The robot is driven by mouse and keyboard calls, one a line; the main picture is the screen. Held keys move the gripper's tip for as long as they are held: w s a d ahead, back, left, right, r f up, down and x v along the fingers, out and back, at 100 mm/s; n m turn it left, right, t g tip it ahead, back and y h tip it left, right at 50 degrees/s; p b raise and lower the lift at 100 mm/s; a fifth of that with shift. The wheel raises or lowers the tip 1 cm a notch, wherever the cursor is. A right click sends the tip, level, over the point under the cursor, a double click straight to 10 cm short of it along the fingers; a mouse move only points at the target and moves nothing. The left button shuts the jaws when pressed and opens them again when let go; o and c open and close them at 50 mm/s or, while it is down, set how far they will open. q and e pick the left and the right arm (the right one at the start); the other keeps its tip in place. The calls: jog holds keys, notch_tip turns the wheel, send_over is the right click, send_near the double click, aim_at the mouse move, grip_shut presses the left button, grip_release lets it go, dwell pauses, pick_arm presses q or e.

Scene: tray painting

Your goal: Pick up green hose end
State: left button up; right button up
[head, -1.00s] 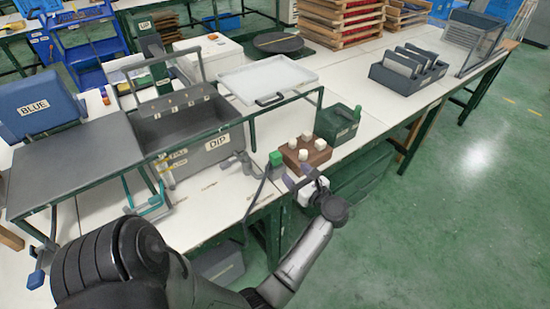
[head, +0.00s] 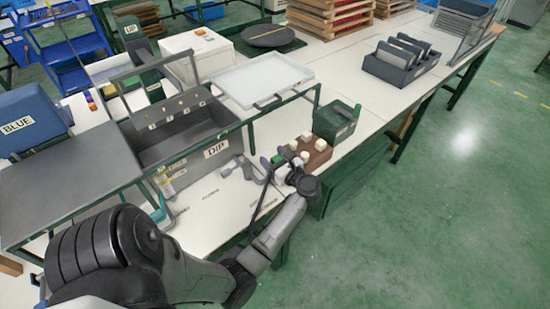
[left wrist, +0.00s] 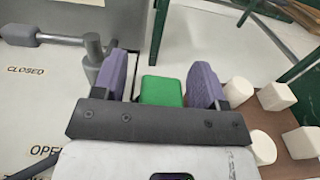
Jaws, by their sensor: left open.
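The green hose end (head: 278,158) is at the front edge of the white table, right of the DIP tank. In the left wrist view the green hose end (left wrist: 161,91) shows between the two purple fingers of my left gripper (left wrist: 160,72). The fingers stand apart on either side of it, with a gap visible at its left. In the head view my left gripper (head: 277,164) is at the hose end and partly hides it. A dark hose (head: 264,195) hangs below. My right gripper is not in view.
The grey DIP tank (head: 180,140) and a grey valve handle (head: 243,167) are to the left. A white tray (head: 264,78) lies behind.

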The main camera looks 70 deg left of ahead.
pick_arm(q)
jog(key=shift+s+a, duration=0.1)
jog(key=shift+a, duration=0.3)
jog(key=shift+d, duration=0.3)
jog(key=shift+d+f, duration=0.1)
jog(key=shift+c, duration=0.7)
jog(key=c, duration=0.9)
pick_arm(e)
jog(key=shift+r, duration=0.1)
